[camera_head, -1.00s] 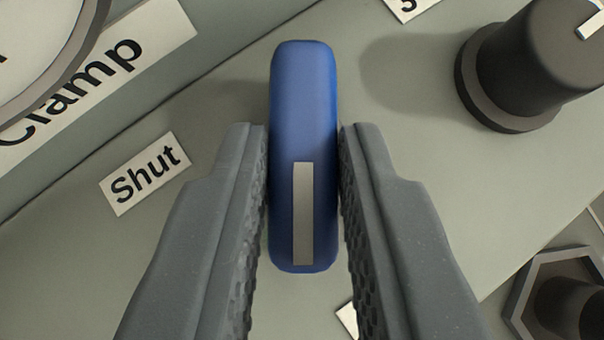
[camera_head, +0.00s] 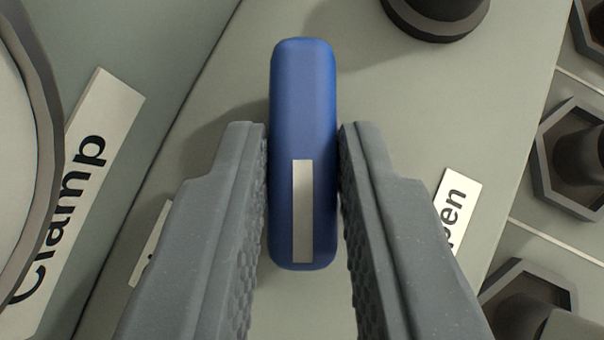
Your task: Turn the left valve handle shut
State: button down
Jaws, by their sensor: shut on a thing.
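The blue valve handle (camera_head: 303,110) stands in the middle of the view, long side up and down the picture, with a pale stripe on its lower half. My gripper (camera_head: 303,190) is shut on it, one ridged grey finger on each side. To the left, a small white label (camera_head: 150,243) is mostly hidden behind the left finger. To the right, a label (camera_head: 457,205) shows the letters "en", its start hidden by the right finger. The pale stripe end of the handle points toward the bottom of the picture, between the two labels.
A round gauge (camera_head: 20,150) and a "Clamp" label (camera_head: 75,200) are at the left. A black knob (camera_head: 437,15) is at the top right. Dark hexagonal fittings (camera_head: 575,155) line the right edge. Bare grey-green panel (camera_head: 430,110) lies right of the handle.

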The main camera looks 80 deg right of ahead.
jog(key=shift+w+a+r+m+b, duration=0.15)
jog(key=shift+w+m+b, duration=0.1)
jog(key=shift+m+b, duration=0.05)
dwell(0.4)
jog(key=c, duration=1.3)
grip_release()
jog(key=shift+s, duration=0.1)
jog(key=v, duration=0.4)
jog(key=b+v, duration=0.1)
jog(key=v, duration=0.4)
jog(key=b+v, duration=0.1)
jog(key=v, duration=0.3)
jog(key=shift+w+a+r, duration=0.2)
jog(key=shift+w+a, duration=0.05)
